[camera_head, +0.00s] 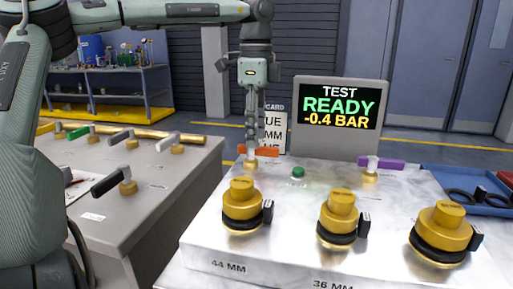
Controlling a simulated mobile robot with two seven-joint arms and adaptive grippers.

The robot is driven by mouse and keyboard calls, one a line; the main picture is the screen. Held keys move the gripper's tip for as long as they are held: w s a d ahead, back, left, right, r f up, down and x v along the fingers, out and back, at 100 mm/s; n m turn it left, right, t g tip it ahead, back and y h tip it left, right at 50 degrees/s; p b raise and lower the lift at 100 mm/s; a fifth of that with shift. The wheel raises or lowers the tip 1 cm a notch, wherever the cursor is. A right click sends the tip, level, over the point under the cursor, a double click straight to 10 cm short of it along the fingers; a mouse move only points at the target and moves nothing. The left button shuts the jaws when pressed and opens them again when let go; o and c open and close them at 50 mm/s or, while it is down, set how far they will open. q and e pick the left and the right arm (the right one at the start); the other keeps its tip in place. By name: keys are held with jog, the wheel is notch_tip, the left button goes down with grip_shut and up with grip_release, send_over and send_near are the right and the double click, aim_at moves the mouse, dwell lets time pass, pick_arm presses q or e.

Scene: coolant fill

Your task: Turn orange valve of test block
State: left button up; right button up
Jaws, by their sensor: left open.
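The test block (205,246) is a light metal block with several yellow round fittings on top. Its orange valve handle (271,152) sits on a brass stem at the back left of the block, lying roughly left to right in the picture. My left gripper (251,146) points straight down at the orange handle. Its fingers are open and overlap the handle's left-middle part in the picture. I cannot tell whether they touch it, and they hide part of the handle. My right gripper is not in view.
A screen (338,105) behind the block reads "TEST READY -0.4 BAR". A purple valve (381,163) and a green button (298,172) are on the block. A grey bench (150,235) with several valves stands left. A blue tray (462,180) is at right.

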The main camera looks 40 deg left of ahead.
pick_arm(q)
notch_tip(320, 180, down, 4)
jog(key=shift+w+r, duration=0.15)
jog(key=shift+r, duration=0.1)
jog(key=shift+f, duration=0.3)
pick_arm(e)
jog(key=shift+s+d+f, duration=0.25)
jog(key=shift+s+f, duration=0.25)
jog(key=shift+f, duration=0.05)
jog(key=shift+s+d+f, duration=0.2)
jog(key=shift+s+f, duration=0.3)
